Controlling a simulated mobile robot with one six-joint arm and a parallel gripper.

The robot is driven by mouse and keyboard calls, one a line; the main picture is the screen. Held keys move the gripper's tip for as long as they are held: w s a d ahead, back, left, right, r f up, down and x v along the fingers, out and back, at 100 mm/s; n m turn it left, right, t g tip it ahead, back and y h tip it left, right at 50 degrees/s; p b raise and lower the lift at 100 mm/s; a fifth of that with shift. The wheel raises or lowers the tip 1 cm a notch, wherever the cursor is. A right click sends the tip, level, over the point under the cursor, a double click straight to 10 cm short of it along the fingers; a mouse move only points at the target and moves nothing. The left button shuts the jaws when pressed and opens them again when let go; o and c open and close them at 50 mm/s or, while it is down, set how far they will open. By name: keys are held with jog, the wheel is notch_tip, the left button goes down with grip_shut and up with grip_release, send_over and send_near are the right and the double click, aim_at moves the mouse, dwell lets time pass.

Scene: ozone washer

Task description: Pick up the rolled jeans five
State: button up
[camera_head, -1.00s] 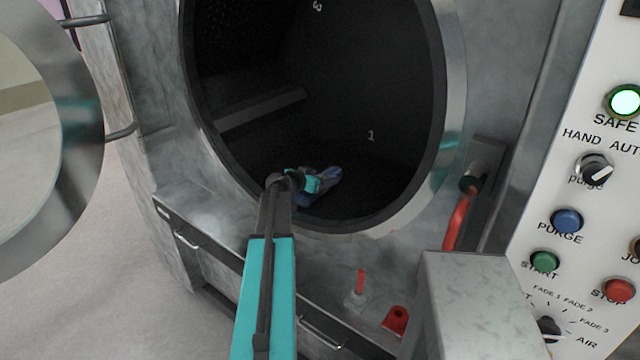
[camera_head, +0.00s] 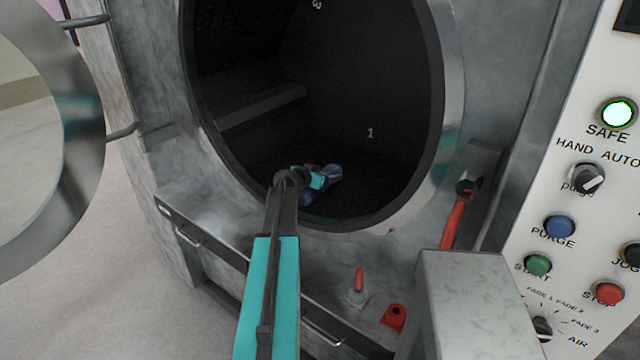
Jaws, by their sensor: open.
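The rolled jeans (camera_head: 330,176) are a small dark blue bundle low inside the dark drum of the washer. My arm reaches through the round opening. My gripper (camera_head: 318,181) is at the jeans, at their left side, and overlaps them in the picture. It is open. The fingertips are small and dark here, so I cannot tell whether the jeans lie between them or touch them. Part of the jeans is hidden behind my gripper and wrist.
The metal rim (camera_head: 452,120) of the drum opening surrounds my arm. The round door (camera_head: 75,150) stands open at the left. A control panel (camera_head: 575,240) is at the right. A red lever (camera_head: 359,278) and a grey box (camera_head: 470,300) stand in front. The upper drum is empty.

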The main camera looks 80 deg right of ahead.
aim_at(307, 195)
jog(key=c, duration=1.4)
jog(key=shift+r, duration=0.2)
jog(key=shift+r+b, duration=0.85)
jog(key=shift+r, duration=0.2)
jog(key=w+a+b, duration=0.2)
jog(key=a, duration=0.2)
jog(key=w+a+r+b, duration=0.1)
jog(key=w+a, duration=0.2)
jog(key=a, duration=0.1)
jog(key=w+a+r+b, duration=0.1)
jog(key=w+a+b, duration=0.1)
jog(key=a, duration=0.3)
jog(key=shift+w+r+b, duration=0.15)
jog(key=shift+b, duration=0.2)
jog(key=shift+w+a+r, duration=0.1)
jog(key=shift+w+a, duration=0.2)
jog(key=shift+a, duration=0.2)
